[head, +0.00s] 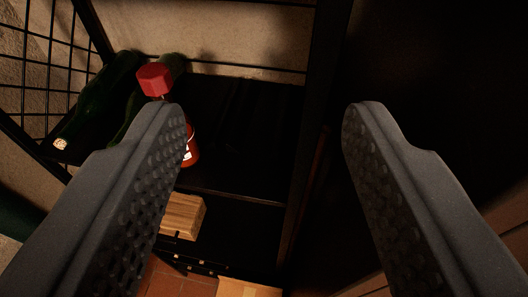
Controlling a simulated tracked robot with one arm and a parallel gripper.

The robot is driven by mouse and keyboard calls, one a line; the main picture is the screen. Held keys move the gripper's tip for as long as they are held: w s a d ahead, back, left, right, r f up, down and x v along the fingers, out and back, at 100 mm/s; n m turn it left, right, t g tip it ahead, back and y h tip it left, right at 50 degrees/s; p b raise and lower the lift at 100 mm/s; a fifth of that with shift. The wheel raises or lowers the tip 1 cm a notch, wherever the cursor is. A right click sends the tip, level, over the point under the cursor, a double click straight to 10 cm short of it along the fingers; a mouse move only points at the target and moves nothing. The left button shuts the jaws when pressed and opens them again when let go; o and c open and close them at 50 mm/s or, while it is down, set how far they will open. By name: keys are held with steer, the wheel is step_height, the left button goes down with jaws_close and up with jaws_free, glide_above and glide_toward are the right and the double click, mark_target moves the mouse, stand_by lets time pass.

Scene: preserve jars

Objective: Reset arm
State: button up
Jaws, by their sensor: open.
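My gripper (264,115) fills the front of the view with its two dark grey, studded fingers wide apart. Nothing is between the fingers. Behind the left finger, a red jar or bottle (192,150) with a red cap (154,79) stands on a dark shelf (245,130); the left finger hides part of it. No preserve jar can be made out for certain.
Green bottles (98,100) lie on the shelf at the left, beside a black wire grid (50,65). A wooden block (183,215) sits lower down. A dark upright post (310,130) stands right of the shelf. The right side is very dark.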

step_height(320, 180, down, 6)
steer(key=b, duration=0.6)
steer(key=shift+f, duration=0.25)
stand_by(0.5)
